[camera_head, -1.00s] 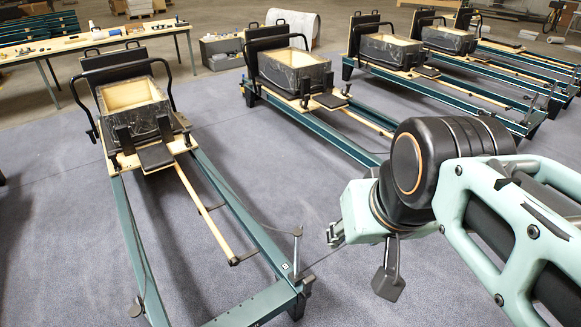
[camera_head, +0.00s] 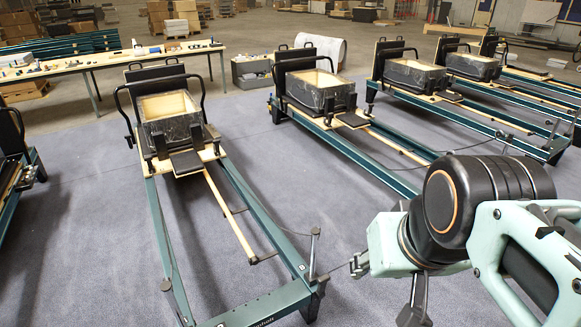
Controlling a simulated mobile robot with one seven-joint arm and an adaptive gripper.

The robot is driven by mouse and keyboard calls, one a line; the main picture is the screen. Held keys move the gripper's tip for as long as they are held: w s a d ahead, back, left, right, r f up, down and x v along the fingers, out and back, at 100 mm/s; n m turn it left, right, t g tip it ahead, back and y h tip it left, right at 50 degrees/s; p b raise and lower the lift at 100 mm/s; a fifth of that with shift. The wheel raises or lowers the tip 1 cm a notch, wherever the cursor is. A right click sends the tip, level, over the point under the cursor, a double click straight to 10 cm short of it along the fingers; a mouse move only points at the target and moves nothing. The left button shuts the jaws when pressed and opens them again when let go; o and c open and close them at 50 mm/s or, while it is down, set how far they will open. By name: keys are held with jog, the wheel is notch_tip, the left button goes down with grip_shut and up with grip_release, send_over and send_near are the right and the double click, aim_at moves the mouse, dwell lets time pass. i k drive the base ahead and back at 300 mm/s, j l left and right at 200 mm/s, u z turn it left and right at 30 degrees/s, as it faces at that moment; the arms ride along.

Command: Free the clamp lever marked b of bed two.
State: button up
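The nearest reformer bed (camera_head: 250,200) has green rails and runs away from me at centre-left. A thin upright post (camera_head: 314,252) stands at its near right corner, with a small marked tag (camera_head: 302,268) on the rail beside it. I cannot read the tag, nor tell which bed is two or which part is the lever marked b. My mint-and-black arm comes in from the right. Its end, where I take my gripper (camera_head: 359,264) to be, is small in view, apart from the post and to its right. Whether its fingers are open is unclear.
More reformer beds (camera_head: 330,125) stand in a row to the right, and part of another (camera_head: 30,190) shows at the left edge. A long table (camera_head: 110,60) with small items stands behind. The grey carpet (camera_head: 90,240) left of the nearest bed is clear.

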aim_at(322, 281)
jog(key=i, duration=0.5)
jog(key=k, duration=1.15)
jog(key=i+l+u, duration=0.1)
jog(key=i, duration=0.3)
jog(key=i+l, duration=0.2)
jog(key=i, duration=0.2)
jog(key=i+l+u, duration=0.15)
jog(key=i, duration=0.25)
jog(key=i+l, duration=0.2)
jog(key=i, duration=0.2)
jog(key=u, duration=0.05)
